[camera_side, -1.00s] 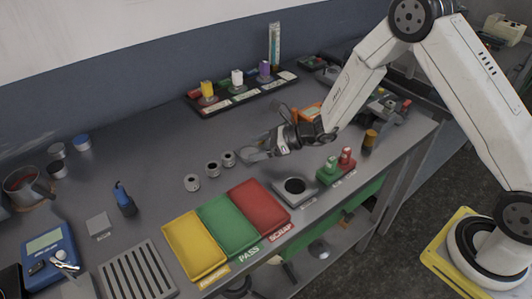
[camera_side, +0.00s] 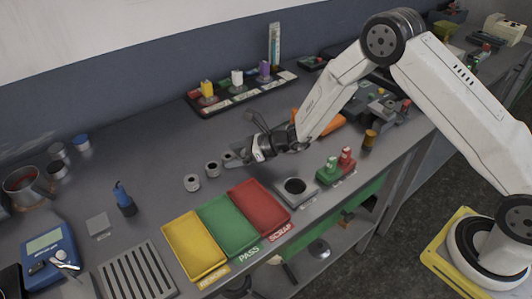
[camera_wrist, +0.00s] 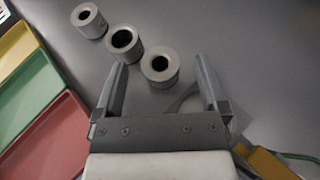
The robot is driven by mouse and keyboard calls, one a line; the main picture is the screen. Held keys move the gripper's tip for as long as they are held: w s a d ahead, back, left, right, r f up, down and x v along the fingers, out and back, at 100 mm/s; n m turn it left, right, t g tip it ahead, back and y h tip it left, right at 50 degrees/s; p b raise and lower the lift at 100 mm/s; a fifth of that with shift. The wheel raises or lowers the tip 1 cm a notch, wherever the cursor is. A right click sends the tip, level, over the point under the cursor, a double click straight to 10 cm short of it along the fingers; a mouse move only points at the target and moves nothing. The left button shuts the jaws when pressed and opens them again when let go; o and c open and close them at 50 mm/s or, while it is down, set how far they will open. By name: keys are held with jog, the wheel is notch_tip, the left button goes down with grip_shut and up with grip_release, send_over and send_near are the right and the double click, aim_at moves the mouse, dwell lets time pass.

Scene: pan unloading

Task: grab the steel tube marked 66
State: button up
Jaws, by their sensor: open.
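Three short grey steel tubes stand upright in a slanting row on the bench: the left tube (camera_side: 192,183), the middle tube (camera_side: 212,169) and the right tube (camera_side: 229,159). The wrist view shows the far tube (camera_wrist: 92,26), the middle tube (camera_wrist: 127,54) and the nearest tube (camera_wrist: 161,80). No number on them is legible. My gripper (camera_side: 239,152) is open, low over the bench at the right tube, and partly hides it. In the wrist view, the nearest tube appears between the fingers of my gripper (camera_wrist: 160,60), with gaps on both sides.
Yellow (camera_side: 194,245), green (camera_side: 229,225) and red (camera_side: 260,206) trays lie in front of the tubes. A grey block with a round hole (camera_side: 296,190) and a green stand (camera_side: 330,172) are to the right. Bare bench lies behind the tubes.

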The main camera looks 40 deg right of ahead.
jog(key=shift+w+a+f, duration=0.15)
jog(key=shift+w+a, duration=0.05)
jog(key=shift+a, duration=0.05)
dwell(0.3)
grip_shut()
jog(key=shift+r, duration=0.25)
jog(key=shift+r, duration=0.9)
jog(key=s+d+r, duration=0.3)
jog(key=s+r, duration=0.7)
jog(key=s, duration=0.3)
jog(key=shift+s+d+r, duration=0.2)
jog(key=shift+s+r, duration=0.1)
jog(key=shift+r, duration=0.1)
